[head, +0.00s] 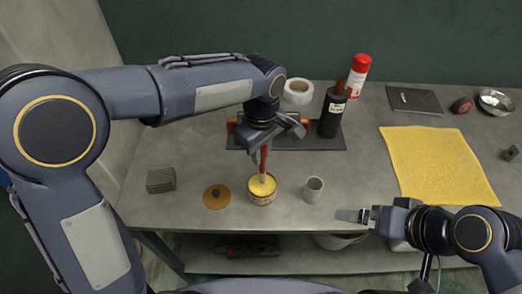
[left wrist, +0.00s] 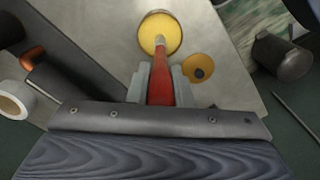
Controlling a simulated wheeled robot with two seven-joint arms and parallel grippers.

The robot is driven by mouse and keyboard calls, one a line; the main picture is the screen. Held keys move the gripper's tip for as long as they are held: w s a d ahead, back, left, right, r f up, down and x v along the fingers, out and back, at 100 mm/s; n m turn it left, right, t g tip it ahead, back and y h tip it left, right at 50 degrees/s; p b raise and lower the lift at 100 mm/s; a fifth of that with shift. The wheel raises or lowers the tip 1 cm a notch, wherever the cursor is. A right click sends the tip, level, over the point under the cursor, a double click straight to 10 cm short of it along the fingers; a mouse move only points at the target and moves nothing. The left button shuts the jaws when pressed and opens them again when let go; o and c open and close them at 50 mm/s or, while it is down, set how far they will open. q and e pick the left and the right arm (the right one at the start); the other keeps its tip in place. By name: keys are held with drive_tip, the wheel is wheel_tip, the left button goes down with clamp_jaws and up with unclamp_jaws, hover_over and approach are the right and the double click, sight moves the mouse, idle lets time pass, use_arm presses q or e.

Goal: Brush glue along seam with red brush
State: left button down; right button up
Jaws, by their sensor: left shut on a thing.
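My left gripper (head: 265,147) is shut on the red brush (head: 263,160) and holds it upright, pointing down. The brush also shows between the fingers in the left wrist view (left wrist: 160,75). Its lower end is over or in the open pot of yellow glue (head: 262,187); I cannot tell how deep. The same pot shows at the top of the left wrist view (left wrist: 160,33). My right gripper (head: 352,215) is near the table's front edge, pointing left, with no object visible in it. Its finger gap is not clear. I cannot make out a seam.
A round brown lid (head: 216,197) lies left of the pot, a grey cup (head: 313,190) stands right. Behind are a dark tray (head: 318,142) with orange-ended parts, a black bottle (head: 331,115), a red-white can (head: 358,76) and white tape roll (head: 298,92). A yellow cloth (head: 437,163) lies right.

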use_arm(q)
drive_tip(key=shift+r+p, duration=1.9)
drive_tip(key=shift+r, duration=0.7)
drive_tip(key=shift+f, duration=0.1)
